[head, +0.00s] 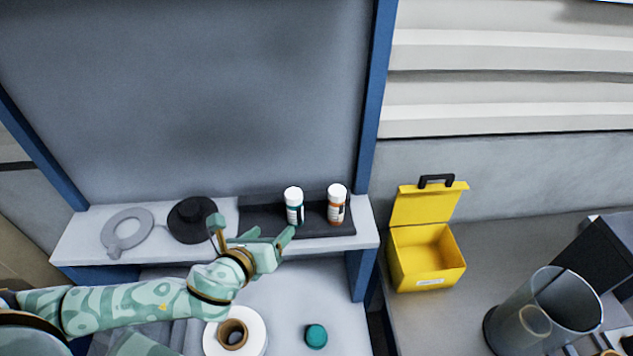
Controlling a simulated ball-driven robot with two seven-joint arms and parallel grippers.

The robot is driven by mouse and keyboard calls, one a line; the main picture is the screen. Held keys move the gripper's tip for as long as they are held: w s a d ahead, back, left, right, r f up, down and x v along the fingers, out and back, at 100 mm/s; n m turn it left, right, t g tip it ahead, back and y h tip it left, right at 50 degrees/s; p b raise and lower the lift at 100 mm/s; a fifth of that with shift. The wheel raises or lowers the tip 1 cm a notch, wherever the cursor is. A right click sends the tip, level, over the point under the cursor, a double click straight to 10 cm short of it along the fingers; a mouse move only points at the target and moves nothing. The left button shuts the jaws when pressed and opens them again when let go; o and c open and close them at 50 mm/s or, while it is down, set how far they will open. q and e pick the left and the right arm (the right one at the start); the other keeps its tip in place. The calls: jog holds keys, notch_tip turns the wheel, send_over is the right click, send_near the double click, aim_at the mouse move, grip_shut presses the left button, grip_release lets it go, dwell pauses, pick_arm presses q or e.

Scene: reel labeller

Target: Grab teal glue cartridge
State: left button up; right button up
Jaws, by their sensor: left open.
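The teal glue cartridge (294,208) has a white cap and a teal band. It stands upright at the middle of a dark tray (262,217) on the raised shelf. My left gripper (288,235) is open, its fingers pointing right, just in front of and below the cartridge in the picture. I cannot tell whether a finger touches it. The cartridge's lower edge is close to the fingertip. My right gripper is not in view.
An orange-banded cartridge (336,204) stands right of the teal one. Below are a white reel (252,338) and teal cap (316,336). Right are an open yellow box (428,262) and a clear bin (545,310).

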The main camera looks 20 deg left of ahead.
pick_arm(q)
jog(key=w+r+m, duration=0.2)
jog(key=m, duration=0.1)
send_near(292, 195)
jog(key=shift+t+y, duration=0.3)
jog(key=shift+y, duration=0.1)
jog(key=x, duration=0.5)
jog(key=shift+d+f+p, duration=0.1)
jog(key=shift+d+p, duration=0.15)
jog(key=shift+p, duration=0.05)
jog(key=shift+w+d+f, duration=0.1)
jog(key=shift+w+f, duration=0.05)
jog(key=shift+w, duration=0.2)
jog(key=x, duration=0.5)
jog(key=shift+f, duration=0.2)
jog(key=shift+s, duration=0.1)
jog(key=c, duration=0.4)
grip_shut()
